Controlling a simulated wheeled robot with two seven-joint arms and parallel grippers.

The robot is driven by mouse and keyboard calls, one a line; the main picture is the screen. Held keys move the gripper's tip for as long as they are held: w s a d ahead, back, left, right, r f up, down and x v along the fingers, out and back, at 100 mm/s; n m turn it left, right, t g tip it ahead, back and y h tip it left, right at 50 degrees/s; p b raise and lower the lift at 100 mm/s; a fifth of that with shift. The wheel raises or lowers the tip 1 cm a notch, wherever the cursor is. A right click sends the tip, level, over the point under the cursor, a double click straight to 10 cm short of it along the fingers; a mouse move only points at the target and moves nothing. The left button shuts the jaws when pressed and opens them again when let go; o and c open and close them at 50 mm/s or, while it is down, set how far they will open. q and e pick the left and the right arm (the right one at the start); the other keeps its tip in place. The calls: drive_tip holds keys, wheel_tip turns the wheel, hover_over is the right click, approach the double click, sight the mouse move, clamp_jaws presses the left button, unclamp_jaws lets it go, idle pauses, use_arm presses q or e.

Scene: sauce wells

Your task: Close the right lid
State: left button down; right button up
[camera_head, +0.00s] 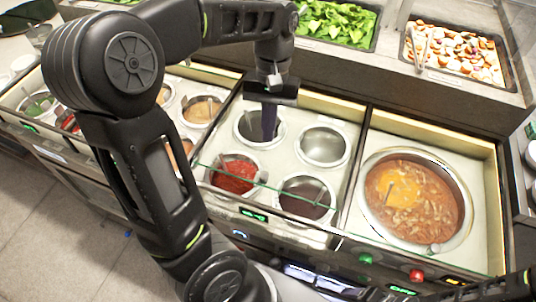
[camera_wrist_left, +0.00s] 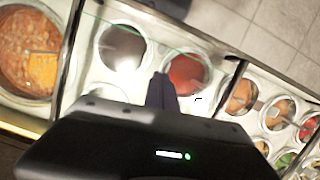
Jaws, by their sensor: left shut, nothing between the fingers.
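My left gripper (camera_head: 269,122) points down over the upper left well (camera_head: 259,129) of the middle section, its dark fingers together and empty. In the left wrist view the fingers (camera_wrist_left: 162,92) show beside the red sauce well (camera_wrist_left: 187,72) and the dark sauce well (camera_wrist_left: 122,46). A thin green-edged clear pane (camera_head: 290,204) crosses the front of the middle section; whether it is a lid, I cannot tell. The right section holds a large round pot of soup (camera_head: 410,200), uncovered as far as I see. No lid is plainly visible there. My right gripper is not visible.
The middle section also has an empty-looking well (camera_head: 323,146), a red sauce well (camera_head: 235,175) and a dark sauce well (camera_head: 306,196). Trays of greens (camera_head: 338,22) and chopped food (camera_head: 455,52) stand on the raised back shelf. My left arm covers part of the left section.

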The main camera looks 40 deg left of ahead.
sight(267, 170)
use_arm(q)
drive_tip(key=p+x, duration=0.1)
drive_tip(key=x, duration=0.9)
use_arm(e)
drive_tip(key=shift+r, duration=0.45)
